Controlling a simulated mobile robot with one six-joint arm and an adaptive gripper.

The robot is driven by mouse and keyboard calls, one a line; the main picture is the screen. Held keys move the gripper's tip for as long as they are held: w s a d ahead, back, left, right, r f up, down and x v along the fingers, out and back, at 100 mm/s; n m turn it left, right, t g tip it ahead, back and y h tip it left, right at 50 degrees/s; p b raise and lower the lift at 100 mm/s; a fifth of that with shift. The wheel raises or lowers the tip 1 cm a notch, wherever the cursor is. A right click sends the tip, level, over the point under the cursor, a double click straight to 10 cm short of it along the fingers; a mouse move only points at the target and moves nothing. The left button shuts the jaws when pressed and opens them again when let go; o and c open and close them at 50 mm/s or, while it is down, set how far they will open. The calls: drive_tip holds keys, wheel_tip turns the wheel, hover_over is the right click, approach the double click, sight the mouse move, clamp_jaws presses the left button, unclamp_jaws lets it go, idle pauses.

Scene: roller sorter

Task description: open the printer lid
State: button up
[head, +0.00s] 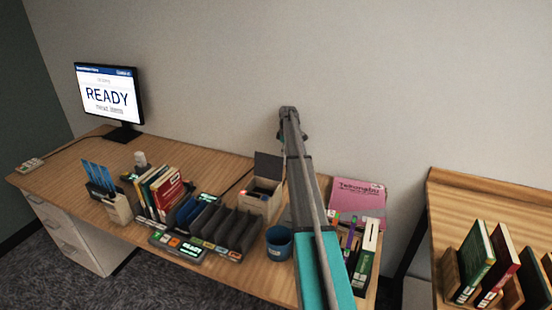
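The printer looks to be the small beige box (256,203) near the back middle of the desk. Its dark lid (268,167) stands raised at the back, and the dark inside of the box shows. My gripper (289,110) is at the far end of my arm, above and a little right of the lid, seen against the wall. It looks apart from the lid, though depth is hard to judge. Its fingers are small and partly hidden by my arm, so their opening does not show. My arm hides the desk just right of the printer.
A dark slotted rack (225,228) and upright books (160,190) stand left of the printer. A blue cup (279,240) is in front. A pink book (357,197) is at right. A monitor (108,93) reads READY. A second table (490,196) is far right.

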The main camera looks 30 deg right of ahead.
drive_tip(key=shift+w+d+f+b, duration=0.25)
drive_tip(key=shift+w+d+b, duration=0.05)
drive_tip(key=shift+w+b, duration=0.25)
idle(0.9)
wheel_tip(320, 180, up, 9)
drive_tip(key=p, duration=0.9)
drive_tip(key=shift+r+p, duration=0.6)
drive_tip(key=shift+p, duration=0.05)
